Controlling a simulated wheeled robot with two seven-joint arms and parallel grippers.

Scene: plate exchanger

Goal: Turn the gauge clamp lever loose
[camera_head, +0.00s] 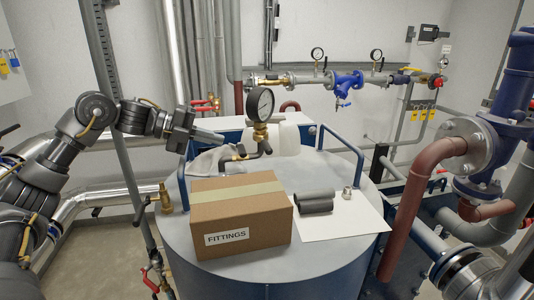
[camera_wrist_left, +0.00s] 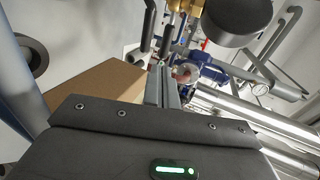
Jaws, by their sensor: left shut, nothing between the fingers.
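The pressure gauge (camera_head: 260,104) stands upright on a brass fitting (camera_head: 260,131) behind the carton on the tank top. Below the fitting is dark bent piping with black handle-like ends (camera_head: 266,148); I cannot tell for certain which is the clamp lever. My left gripper (camera_head: 220,137) is shut and empty, just left of the gauge fitting and apart from it. In the left wrist view, the shut fingers (camera_wrist_left: 169,84) point toward black handles (camera_wrist_left: 149,22) and brass fittings (camera_wrist_left: 184,8). A dark round body, probably the gauge (camera_wrist_left: 238,20), is at upper right. My right gripper is out of view.
A FITTINGS carton (camera_head: 240,215) stands on the tank lid (camera_head: 300,170), close below the left gripper. Blue handrails (camera_head: 341,143) rise from the lid. Pipes stand at right.

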